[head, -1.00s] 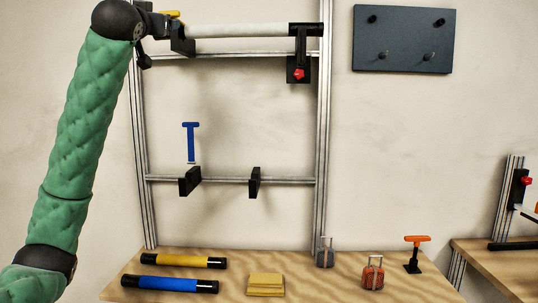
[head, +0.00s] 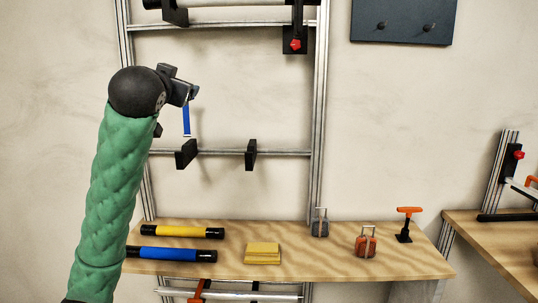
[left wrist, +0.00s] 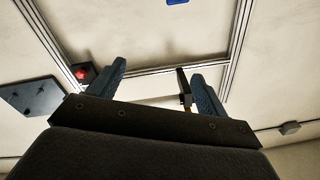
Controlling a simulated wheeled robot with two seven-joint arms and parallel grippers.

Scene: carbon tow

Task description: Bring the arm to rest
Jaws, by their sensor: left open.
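My left arm rises on the left of the head view, in green padded covering. Its gripper (head: 190,92) is held in the air in front of the rack's left side, above the lower brackets. In the left wrist view the gripper's two blue-grey fingers (left wrist: 162,82) stand well apart and nothing is gripped between them. A dark bracket with an orange part (left wrist: 185,90) shows close to one finger's line of sight. The gripper partly covers a blue T-shaped tool (head: 186,120) hanging at the rack. My right gripper is in neither view.
The metal rack (head: 317,120) carries black brackets (head: 251,154) and a red-knobbed clamp (head: 295,45). Below, a wooden bench (head: 330,262) bears a yellow tube (head: 182,231), a blue tube (head: 172,254), a yellow block (head: 262,253) and small tools. A dark board (head: 403,22) is on the wall.

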